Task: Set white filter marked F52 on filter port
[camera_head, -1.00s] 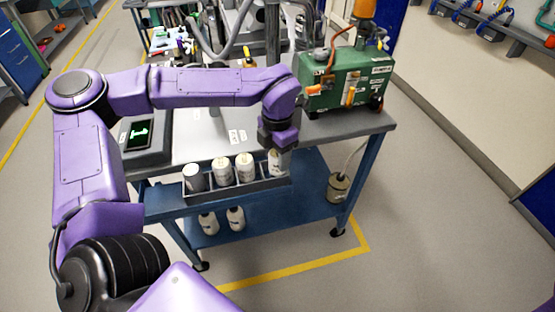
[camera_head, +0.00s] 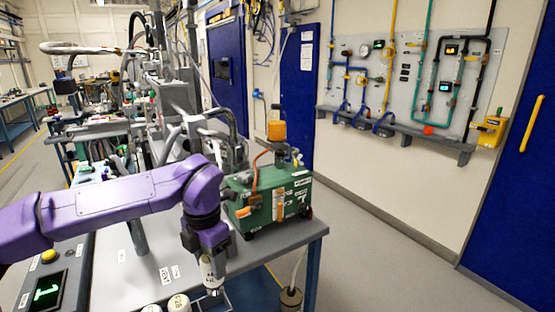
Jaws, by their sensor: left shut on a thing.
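My left gripper (camera_head: 208,252) points down and is shut on a white cylindrical filter (camera_head: 211,273). The filter hangs upright beneath the fingers, close to the rack (camera_head: 229,302) at the bottom edge of the head view. I cannot tell whether its lower end is clear of the rack. Its marking is too small to read. Another white filter (camera_head: 178,303) with dark marking on top stands to the left, cut off by the frame, and one more (camera_head: 152,308) is beside it. I cannot pick out the filter port with certainty. My right gripper is not in view.
A green pump box (camera_head: 268,208) with an orange-topped part stands on the bench (camera_head: 115,272) just right of my left gripper. A grey post (camera_head: 137,237) rises left of it. A display unit (camera_head: 45,292) sits at lower left. Floor at right is clear.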

